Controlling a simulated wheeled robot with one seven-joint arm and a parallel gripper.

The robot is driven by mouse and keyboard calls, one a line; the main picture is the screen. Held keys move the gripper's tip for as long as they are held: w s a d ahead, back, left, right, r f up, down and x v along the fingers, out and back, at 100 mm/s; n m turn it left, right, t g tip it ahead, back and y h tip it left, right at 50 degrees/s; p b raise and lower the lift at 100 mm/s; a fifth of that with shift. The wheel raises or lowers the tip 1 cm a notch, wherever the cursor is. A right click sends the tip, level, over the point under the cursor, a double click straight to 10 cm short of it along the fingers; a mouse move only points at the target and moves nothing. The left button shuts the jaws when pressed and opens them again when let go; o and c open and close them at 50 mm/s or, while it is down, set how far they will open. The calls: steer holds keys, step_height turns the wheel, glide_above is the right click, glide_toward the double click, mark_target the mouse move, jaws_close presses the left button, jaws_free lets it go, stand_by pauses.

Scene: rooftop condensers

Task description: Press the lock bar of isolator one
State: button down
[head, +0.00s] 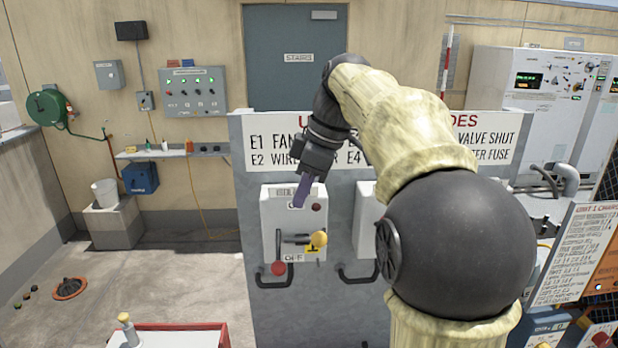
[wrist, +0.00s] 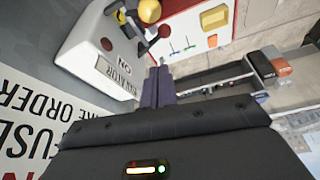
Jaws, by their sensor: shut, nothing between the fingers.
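A white isolator box (head: 272,215) stands on the grey panel, left of my arm. It carries a dark lever (head: 293,240), a yellow knob (head: 319,239), a red ball (head: 278,268) and a small dark red button (head: 316,207). An OFF mark is at its bottom. My gripper (head: 300,204) is shut and empty, its purple fingers in front of the box's upper part and hiding part of the top labels. In the wrist view the fingers (wrist: 158,72) point toward the box (wrist: 85,40), whose yellow knob (wrist: 149,10) shows. I cannot tell whether they touch it, or which part is the lock bar.
A second white box (head: 367,215) to the right is partly hidden by my arm. Black U-shaped handles (head: 275,283) sit below the boxes. A lettered sign (head: 270,140) tops the panel. A red-edged tray (head: 170,337) is at the bottom. Open floor lies left.

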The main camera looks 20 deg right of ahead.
steer(key=v, duration=0.3)
steer(key=shift+r, duration=0.2)
stand_by(0.4)
